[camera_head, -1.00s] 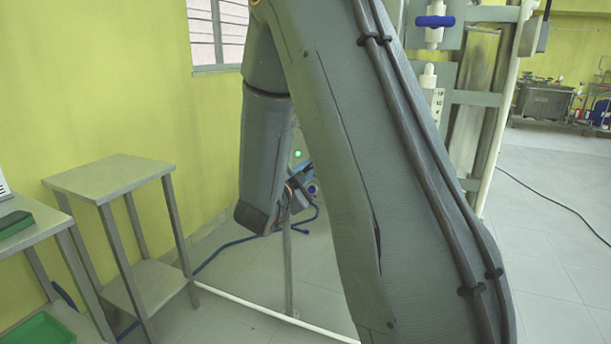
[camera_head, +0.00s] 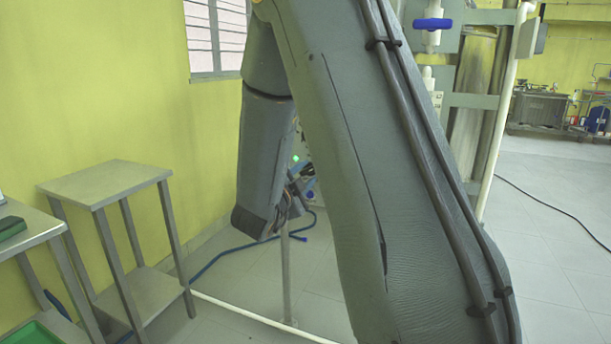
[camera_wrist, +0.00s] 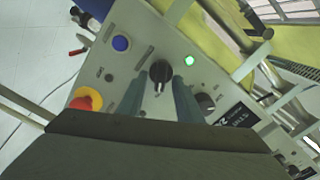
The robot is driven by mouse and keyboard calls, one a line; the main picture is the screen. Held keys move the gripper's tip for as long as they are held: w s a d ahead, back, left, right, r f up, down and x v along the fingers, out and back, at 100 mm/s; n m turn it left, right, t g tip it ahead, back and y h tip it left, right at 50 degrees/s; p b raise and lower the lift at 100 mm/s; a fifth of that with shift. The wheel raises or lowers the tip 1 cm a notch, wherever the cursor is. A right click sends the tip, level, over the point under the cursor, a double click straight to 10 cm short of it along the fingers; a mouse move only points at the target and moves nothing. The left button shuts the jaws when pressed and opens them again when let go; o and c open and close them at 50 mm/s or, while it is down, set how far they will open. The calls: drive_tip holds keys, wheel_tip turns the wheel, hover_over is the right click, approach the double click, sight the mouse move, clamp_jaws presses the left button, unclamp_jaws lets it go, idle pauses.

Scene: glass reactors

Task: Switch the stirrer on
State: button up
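In the wrist view a grey control panel (camera_wrist: 118,70) lies tilted in front of my gripper. A black rotary knob (camera_wrist: 160,70) with a pale mark sits near the middle. A second black knob (camera_wrist: 206,103) is to its right. A green lamp (camera_wrist: 189,60) is lit, and a blue button (camera_wrist: 121,43) is at upper left. My gripper (camera_wrist: 158,84) is open, its two fingers pointing at the middle knob, one tip on either side of it. I cannot tell whether they touch it. In the head view my arm mostly hides the panel; the green lamp shows (camera_head: 295,158).
A red and yellow emergency stop (camera_wrist: 86,101) sits left of my fingers. In the head view a metal side table (camera_head: 105,183) stands at left, and a frame with a blue-handled valve (camera_head: 433,24) at right. A cable (camera_head: 555,210) lies on the floor.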

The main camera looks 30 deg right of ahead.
drive_tip(key=v, duration=0.7)
drive_tip(key=shift+s+a, duration=0.3)
